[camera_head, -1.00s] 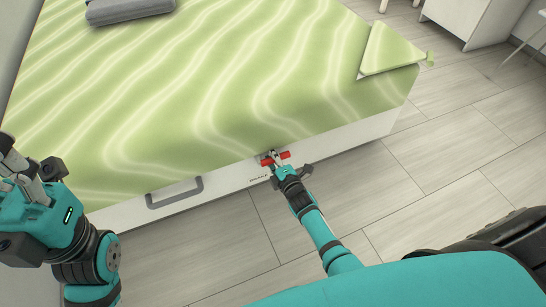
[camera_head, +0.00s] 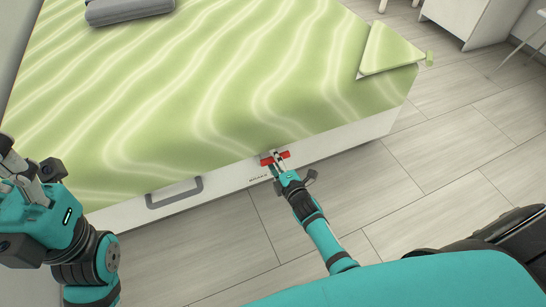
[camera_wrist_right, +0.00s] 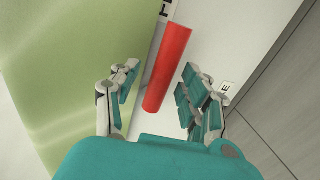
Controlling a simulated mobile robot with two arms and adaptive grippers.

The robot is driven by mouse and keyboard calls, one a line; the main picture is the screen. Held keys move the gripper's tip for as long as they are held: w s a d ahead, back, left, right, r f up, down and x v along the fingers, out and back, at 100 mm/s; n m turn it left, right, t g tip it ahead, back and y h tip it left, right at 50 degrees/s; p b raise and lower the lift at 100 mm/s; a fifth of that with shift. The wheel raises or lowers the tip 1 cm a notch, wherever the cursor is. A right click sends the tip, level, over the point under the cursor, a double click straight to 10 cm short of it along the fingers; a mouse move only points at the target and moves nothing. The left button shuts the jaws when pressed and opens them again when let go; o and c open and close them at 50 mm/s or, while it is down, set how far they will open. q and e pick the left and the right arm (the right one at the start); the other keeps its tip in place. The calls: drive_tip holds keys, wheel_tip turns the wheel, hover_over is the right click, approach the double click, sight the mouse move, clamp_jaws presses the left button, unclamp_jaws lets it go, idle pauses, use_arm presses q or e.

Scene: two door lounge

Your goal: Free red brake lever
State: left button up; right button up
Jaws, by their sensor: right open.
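The red brake lever (camera_head: 283,156) is a red bar on the white front side of the bed, just below the green cover. In the right wrist view the lever (camera_wrist_right: 168,68) is a red cylinder lying between the two fingers. My right gripper (camera_head: 276,167) is at the lever and partly covers it. In the right wrist view the right gripper (camera_wrist_right: 155,95) is open, with a gap between each finger and the lever. My left gripper (camera_head: 22,175) is at the far left, away from the lever, and its fingers are partly cut off by the picture edge.
The bed (camera_head: 210,90) has a green wavy cover and a grey cushion (camera_head: 128,10) on it. A grey handle (camera_head: 174,192) sits on its white front, left of the lever. Wooden floor (camera_head: 440,130) lies open to the right. A white cabinet (camera_head: 470,20) stands at the back right.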

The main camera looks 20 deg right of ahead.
drive_tip(key=shift+s+d+r, duration=0.1)
drive_tip(key=shift+s+r, duration=0.1)
drive_tip(key=shift+s, duration=0.7)
drive_tip(key=shift+s+a+r, duration=0.1)
drive_tip(key=shift+s+r, duration=0.05)
drive_tip(key=shift+s, duration=0.7)
drive_tip(key=shift+s+d+r, duration=0.1)
drive_tip(key=shift+s+r, duration=0.1)
drive_tip(key=shift+s, duration=0.7)
